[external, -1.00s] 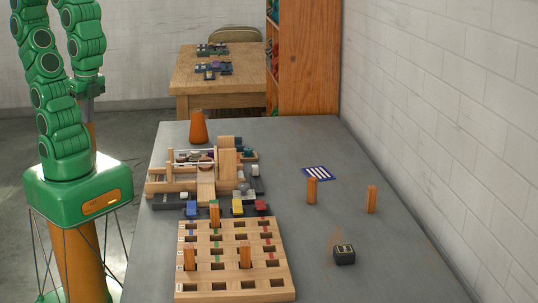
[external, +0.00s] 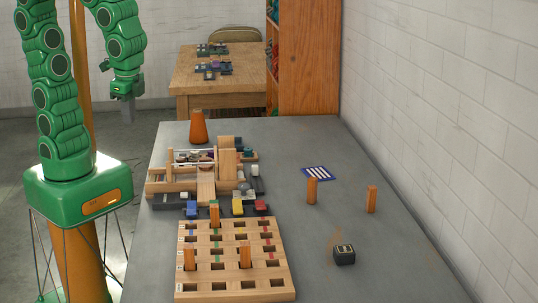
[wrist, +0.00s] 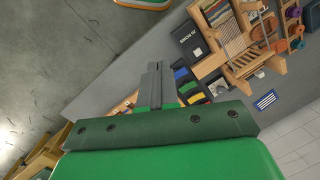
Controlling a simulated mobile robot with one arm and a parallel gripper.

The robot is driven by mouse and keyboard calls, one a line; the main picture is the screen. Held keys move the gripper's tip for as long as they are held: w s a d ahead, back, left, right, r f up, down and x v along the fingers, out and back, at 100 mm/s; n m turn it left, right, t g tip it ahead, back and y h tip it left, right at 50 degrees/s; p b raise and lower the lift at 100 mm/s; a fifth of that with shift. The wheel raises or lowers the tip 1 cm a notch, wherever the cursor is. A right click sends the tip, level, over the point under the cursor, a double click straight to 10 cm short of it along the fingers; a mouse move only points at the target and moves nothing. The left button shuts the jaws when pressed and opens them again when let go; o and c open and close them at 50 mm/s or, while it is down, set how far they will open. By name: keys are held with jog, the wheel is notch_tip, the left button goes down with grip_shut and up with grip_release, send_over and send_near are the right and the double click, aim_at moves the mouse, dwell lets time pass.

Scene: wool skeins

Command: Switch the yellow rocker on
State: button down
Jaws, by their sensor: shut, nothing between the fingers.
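The yellow rocker (external: 237,205) sits in a row of coloured rockers along the front of the wooden loom device on the grey table. A blue rocker (external: 192,208) stands to its left and a red rocker (external: 261,205) to its right. The yellow rocker also shows in the wrist view (wrist: 195,99), close to the right of the fingers. Which way it is tipped is too small to tell. My gripper (external: 128,115) is in the air beyond the table's left edge, apart from everything. In the wrist view its fingers (wrist: 155,68) are together and empty.
A wooden peg board (external: 230,285) with upright pegs lies in front of the rockers. An orange cone (external: 198,128) stands behind the loom. Two loose pegs, a black box (external: 344,254) and a striped card (external: 318,173) are on the right, with bare table around them.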

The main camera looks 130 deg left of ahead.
jog(key=w+a+f+n+y, duration=0.1)
jog(key=w+a+f+n, duration=0.2)
jog(key=w+a, duration=0.7)
jog(key=n, duration=0.2)
send_over(237, 201)
jog(key=w+d, duration=0.4)
jog(key=w+d+x, duration=0.1)
jog(key=x, duration=0.7)
jog(key=shift+s+a+f+g+y, duration=0.1)
jog(key=shift+f+g+y, duration=0.3)
jog(key=shift+f, duration=0.05)
jog(key=shift+f, duration=0.1)
jog(key=x, duration=1.4)
